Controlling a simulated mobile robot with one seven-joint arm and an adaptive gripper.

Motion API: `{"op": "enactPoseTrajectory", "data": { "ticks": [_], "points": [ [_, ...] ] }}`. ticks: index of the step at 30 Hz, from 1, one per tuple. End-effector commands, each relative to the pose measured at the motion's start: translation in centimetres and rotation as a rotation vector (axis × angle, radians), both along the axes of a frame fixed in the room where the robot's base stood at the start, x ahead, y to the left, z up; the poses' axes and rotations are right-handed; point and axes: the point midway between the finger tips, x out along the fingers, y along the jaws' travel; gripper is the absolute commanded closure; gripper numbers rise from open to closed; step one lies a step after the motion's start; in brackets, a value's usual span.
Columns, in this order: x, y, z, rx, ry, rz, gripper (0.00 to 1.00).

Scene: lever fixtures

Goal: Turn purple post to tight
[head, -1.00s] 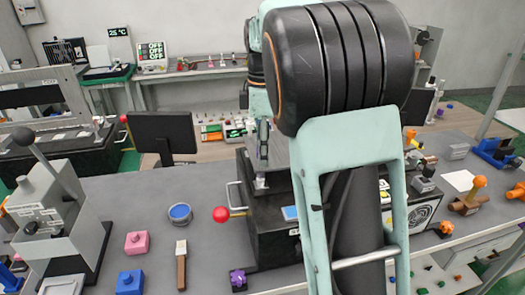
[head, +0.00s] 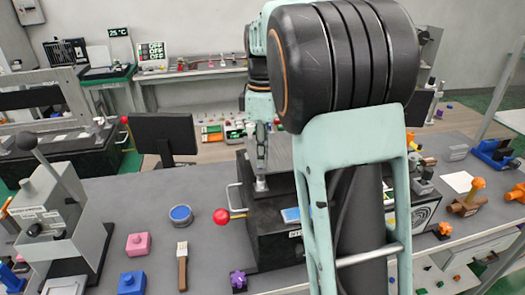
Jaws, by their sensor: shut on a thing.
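A purple star-shaped knob (head: 238,280) sits low at the front edge of the grey table, left of the black box's lower front. It is the only clearly purple thing near me. My gripper (head: 261,180) points straight down at the upper left part of the black box (head: 270,245), well behind and above the purple knob. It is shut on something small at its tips. The tips are too small in this view to show clearly what is held.
A red ball-ended lever (head: 221,216) sticks out left of the black box. My arm hides much of the right side.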

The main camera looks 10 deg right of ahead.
Motion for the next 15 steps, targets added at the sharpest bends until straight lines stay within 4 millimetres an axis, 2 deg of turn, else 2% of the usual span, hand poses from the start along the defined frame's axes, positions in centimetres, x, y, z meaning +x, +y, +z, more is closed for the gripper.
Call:
{"op": "enactPoseTrajectory", "data": {
  "ticks": [15],
  "points": [
    [-0.21, 0.06, 0.2, 0.0, 0.001, -0.488, 1.0]
  ]
}}
